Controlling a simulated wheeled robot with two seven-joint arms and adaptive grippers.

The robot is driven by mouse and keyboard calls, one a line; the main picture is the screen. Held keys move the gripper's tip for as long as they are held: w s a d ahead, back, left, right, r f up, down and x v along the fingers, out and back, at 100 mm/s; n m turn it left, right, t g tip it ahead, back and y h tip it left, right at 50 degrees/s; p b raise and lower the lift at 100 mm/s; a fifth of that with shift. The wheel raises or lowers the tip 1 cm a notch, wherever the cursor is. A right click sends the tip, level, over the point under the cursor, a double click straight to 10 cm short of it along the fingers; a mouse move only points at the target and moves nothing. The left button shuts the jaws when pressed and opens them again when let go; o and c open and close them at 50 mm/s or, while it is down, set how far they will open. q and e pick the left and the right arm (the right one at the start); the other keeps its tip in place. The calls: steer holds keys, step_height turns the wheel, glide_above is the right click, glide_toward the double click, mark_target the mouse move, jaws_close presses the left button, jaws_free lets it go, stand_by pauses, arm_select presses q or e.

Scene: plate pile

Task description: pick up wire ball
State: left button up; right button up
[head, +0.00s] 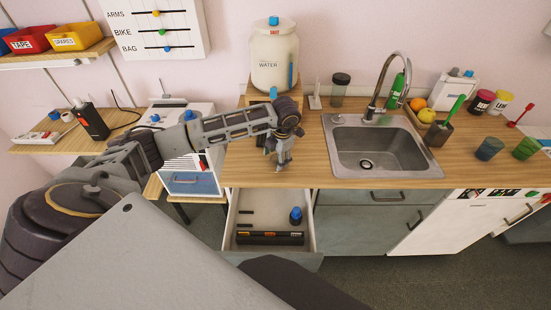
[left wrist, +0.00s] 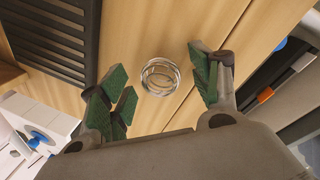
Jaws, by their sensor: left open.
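My left gripper (head: 278,160) points down over the counter left of the sink in the head view. Its green-padded fingers are spread and empty in the left wrist view. I cannot make out the ball in the head view; the gripper likely covers it. My right gripper is not in view.
A water jar (head: 275,62) on a wooden stand is just behind my left gripper. The sink (head: 378,150) is to the right. An open drawer (head: 268,256) below the counter holds a blue-topped item and dark pieces. A dark slatted panel (left wrist: 52,35) lies beside the ball.

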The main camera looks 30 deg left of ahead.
arm_select(q)
steer(key=shift+f, duration=0.2)
stand_by(0.3)
steer(key=c, duration=0.9)
